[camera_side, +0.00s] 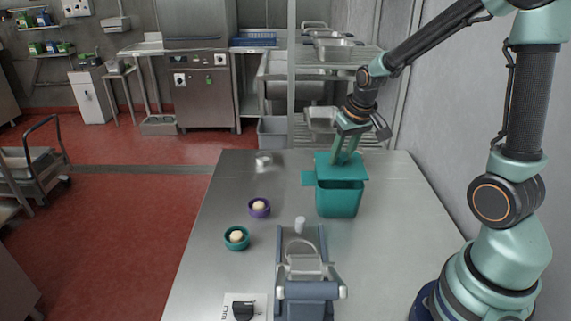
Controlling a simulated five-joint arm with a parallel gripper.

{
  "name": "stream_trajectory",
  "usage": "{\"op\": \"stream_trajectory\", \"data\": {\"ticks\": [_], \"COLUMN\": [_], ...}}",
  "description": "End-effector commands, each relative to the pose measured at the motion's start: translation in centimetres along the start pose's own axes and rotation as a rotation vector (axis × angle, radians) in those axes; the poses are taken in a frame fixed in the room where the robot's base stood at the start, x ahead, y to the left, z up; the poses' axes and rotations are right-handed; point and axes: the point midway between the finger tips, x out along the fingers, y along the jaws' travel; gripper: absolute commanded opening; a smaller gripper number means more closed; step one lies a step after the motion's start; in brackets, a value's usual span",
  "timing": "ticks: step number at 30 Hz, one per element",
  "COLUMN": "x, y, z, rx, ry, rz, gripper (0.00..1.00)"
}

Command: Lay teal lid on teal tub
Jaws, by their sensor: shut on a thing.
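The teal tub (338,201) stands on the steel table, right of its middle. The teal lid (328,178) is at the tub's top, seen from the side; part of it sticks out past the tub's left edge. A dark gap shows under the lid at the tub's front. My gripper (344,156) points down and is shut on the lid from above. I cannot tell whether the lid touches the far rim.
On the steel table (215,270), a purple bowl (252,213) and a teal bowl (230,245) each hold a pale ball. The table's right side is clear.

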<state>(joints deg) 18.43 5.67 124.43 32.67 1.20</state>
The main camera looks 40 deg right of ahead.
Motion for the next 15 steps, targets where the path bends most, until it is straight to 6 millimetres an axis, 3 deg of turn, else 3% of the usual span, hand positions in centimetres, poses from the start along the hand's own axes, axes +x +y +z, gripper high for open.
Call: {"op": "stream_trajectory", "data": {"ticks": [15], "x": [1.6], "y": [0.0], "z": [0.5], "rx": [0.0], "ry": [-0.002], "rz": [0.0], "gripper": [0.0]}}
